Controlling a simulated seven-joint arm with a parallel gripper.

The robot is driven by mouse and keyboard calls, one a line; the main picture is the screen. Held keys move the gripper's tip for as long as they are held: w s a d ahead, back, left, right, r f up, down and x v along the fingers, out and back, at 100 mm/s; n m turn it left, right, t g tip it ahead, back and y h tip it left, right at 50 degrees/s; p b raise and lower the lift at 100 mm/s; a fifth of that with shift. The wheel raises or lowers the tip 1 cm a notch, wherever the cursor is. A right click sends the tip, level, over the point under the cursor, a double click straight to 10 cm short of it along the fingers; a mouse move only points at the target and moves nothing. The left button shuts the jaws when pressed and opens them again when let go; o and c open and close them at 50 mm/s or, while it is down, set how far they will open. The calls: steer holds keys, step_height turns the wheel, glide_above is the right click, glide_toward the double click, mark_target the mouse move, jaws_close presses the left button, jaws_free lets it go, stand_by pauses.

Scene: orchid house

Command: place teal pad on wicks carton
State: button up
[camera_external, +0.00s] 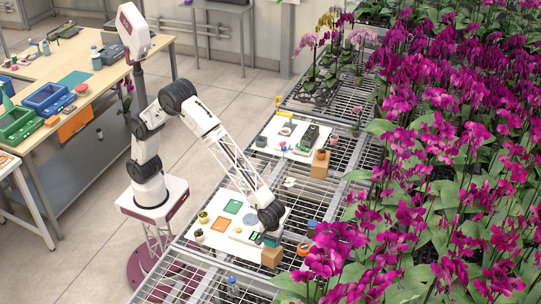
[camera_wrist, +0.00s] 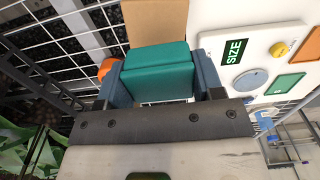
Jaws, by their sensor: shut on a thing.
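The teal pad (camera_wrist: 158,72) is a thick block clamped between the two blue-grey fingers of my gripper (camera_wrist: 160,78) in the wrist view. In the external view my gripper (camera_external: 268,238) is low over the front right edge of the white board, and the pad is mostly hidden there. The wicks carton (camera_external: 272,257) is a plain brown box standing at that edge, close below my gripper. Its brown face (camera_wrist: 157,20) shows just beyond the pad in the wrist view. Whether pad and carton touch cannot be told.
The white board (camera_wrist: 205,40) carries a SIZE label, a grey disc (camera_wrist: 251,80), a yellow knob (camera_wrist: 279,49), and green and orange squares. An orange pot (camera_external: 303,248) stands right of the carton. Orchids crowd the right side. Wire mesh bench (camera_external: 340,190) lies around.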

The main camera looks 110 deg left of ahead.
mark_target(272, 246)
steer(key=shift+w, duration=0.2)
steer(key=shift+f, duration=1.75)
steer(key=shift+f, duration=0.15)
steer(key=o, duration=0.9)
step_height(272, 246, up, 12)
steer(key=shift+r, duration=0.15)
